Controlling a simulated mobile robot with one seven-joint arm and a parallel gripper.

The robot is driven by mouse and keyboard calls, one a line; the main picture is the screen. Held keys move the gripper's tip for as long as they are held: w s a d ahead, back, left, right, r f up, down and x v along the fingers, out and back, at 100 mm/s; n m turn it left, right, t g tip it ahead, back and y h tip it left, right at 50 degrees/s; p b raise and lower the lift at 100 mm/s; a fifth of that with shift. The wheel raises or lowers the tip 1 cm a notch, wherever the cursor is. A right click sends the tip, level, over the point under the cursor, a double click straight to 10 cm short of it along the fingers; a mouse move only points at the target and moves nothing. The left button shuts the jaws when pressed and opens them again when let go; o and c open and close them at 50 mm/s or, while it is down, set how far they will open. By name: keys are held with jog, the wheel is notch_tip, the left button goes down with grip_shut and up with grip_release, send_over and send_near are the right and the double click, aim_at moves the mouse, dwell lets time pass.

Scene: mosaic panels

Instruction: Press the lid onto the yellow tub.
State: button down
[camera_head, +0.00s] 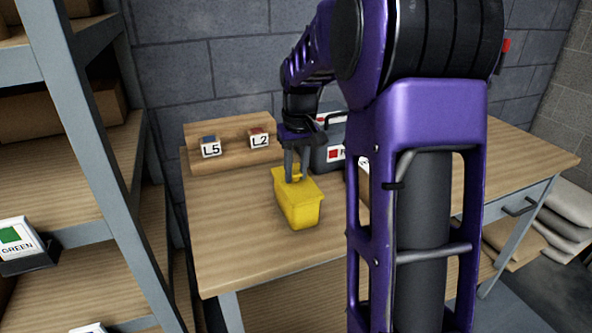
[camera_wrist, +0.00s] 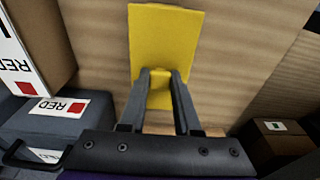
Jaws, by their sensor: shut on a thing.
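The yellow tub (camera_head: 300,213) stands upright on the wooden table. The yellow lid (camera_wrist: 165,42) shows from above in the wrist view as a flat rectangle that hides the tub's opening. In the head view the lid lies over the top of the tub; whether it is fully seated or slightly above the rim I cannot tell. My gripper (camera_head: 293,176) is over the tub, pointing down, its fingers shut on the lid's raised yellow grip. The fingers (camera_wrist: 159,88) also show closed on it in the wrist view.
A wooden block with labels L5 (camera_head: 211,147) and L2 (camera_head: 259,139) stands at the table's back. A grey box with a red label (camera_head: 329,155) is just behind my gripper. Shelves (camera_head: 70,170) stand at left. The table (camera_head: 235,250) is clear in front and left of the tub.

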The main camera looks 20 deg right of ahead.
jog(key=shift+f, duration=0.35)
dwell(0.4)
jog(key=shift+c, duration=0.3)
grip_release()
jog(key=shift+r, duration=0.1)
jog(key=shift+r+p, duration=3)
jog(key=shift+r, duration=0.5)
grip_shut()
